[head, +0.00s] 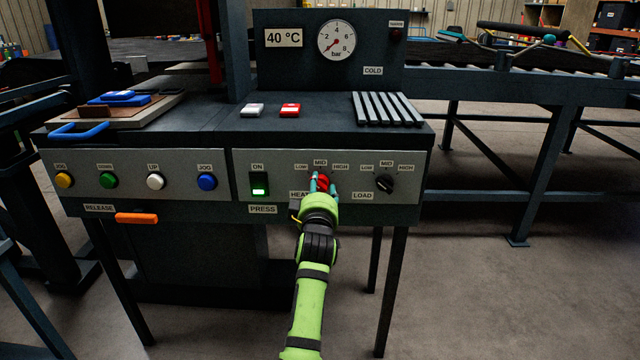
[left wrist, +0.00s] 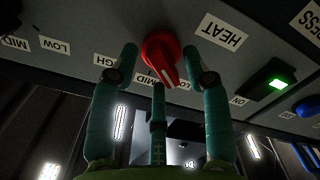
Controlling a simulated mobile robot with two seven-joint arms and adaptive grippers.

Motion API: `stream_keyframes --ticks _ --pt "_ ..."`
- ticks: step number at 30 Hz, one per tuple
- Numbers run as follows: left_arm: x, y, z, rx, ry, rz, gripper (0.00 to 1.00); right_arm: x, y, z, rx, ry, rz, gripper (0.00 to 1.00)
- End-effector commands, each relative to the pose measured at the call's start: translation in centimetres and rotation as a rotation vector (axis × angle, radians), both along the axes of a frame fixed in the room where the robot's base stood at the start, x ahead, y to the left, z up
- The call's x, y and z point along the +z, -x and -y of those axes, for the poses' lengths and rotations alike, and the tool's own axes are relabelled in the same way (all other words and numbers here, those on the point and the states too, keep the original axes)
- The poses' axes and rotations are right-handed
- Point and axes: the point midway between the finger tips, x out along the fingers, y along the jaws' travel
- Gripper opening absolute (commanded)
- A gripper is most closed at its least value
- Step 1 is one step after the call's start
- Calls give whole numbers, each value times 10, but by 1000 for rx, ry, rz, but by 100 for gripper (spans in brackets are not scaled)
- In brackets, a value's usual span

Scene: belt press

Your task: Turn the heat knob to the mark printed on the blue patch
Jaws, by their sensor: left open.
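The red heat knob (head: 323,182) is on the front panel under the LOW, MID and HIGH labels. It also shows in the left wrist view (left wrist: 158,48), where its white pointer line lies between MID and LOW. My left gripper (head: 324,187) is in front of the knob. It is open, its teal fingers spread around the knob; I cannot tell whether any finger touches. The blue patch (head: 120,98) lies on a brown board on the press at the left. Its printed mark is too small to read. My right gripper is not in view.
The load knob (head: 384,183) is right of the heat knob, and the lit green ON switch (head: 259,185) is left. A white patch (head: 253,110) and a red patch (head: 290,110) lie on the top. The display (head: 283,38) reads 40 °C; a sign reads COLD.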

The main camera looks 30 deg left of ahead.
Motion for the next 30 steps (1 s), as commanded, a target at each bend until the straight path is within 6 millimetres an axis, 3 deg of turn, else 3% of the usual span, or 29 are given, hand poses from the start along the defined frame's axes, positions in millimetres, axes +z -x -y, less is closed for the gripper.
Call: stream_keyframes --ticks 12,13,16,30 --pt "0 0 2 1 0 -2 48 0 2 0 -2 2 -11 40" --pt "0 0 2 1 0 -2 40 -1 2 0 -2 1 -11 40" --pt "-1 0 1 1 0 -2 0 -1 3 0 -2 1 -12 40" --pt "1 0 2 1 -44 -26 0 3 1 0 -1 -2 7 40"
